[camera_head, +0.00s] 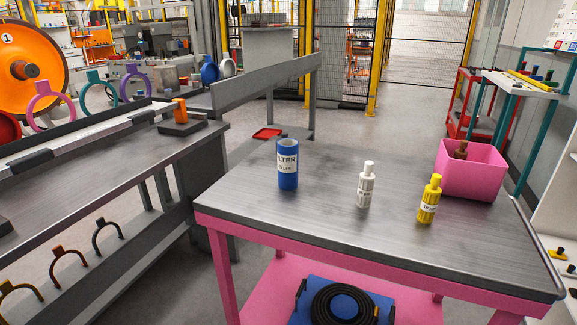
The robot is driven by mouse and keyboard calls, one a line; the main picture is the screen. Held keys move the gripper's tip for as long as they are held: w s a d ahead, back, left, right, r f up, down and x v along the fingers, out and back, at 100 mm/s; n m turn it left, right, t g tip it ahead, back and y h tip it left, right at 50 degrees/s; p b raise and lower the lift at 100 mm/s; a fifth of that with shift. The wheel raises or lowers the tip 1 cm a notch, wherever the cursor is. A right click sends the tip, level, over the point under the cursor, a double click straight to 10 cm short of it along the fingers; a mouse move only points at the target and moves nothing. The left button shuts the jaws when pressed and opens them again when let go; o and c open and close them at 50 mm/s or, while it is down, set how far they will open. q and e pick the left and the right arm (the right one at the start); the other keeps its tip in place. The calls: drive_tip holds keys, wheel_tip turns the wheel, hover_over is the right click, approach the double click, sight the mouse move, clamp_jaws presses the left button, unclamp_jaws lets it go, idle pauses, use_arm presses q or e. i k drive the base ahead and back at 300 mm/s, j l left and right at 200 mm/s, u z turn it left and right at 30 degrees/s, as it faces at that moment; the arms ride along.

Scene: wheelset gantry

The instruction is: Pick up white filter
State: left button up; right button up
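A small white filter (366,188) with a narrower cap stands upright near the middle of a metal-topped pink cart (300,232). A blue cylinder with a white filter label (288,166) stands upright to its left. A yellow bottle-shaped filter (430,200) with a white label stands upright to its right. The three stand apart from each other. Neither of my grippers shows in the head view.
A pink bin (472,172) with a brown item inside stands at the cart's right back corner. The cart's lower shelf holds a blue case with a coiled black hose (345,304). A grey workbench (120,180) stands at the left. The cart top's front is clear.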

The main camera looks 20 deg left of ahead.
sight(365, 186)
drive_tip(key=i+j+z, duration=1.05)
drive_tip(key=j, duration=0.3)
drive_tip(key=i+l, duration=0.05)
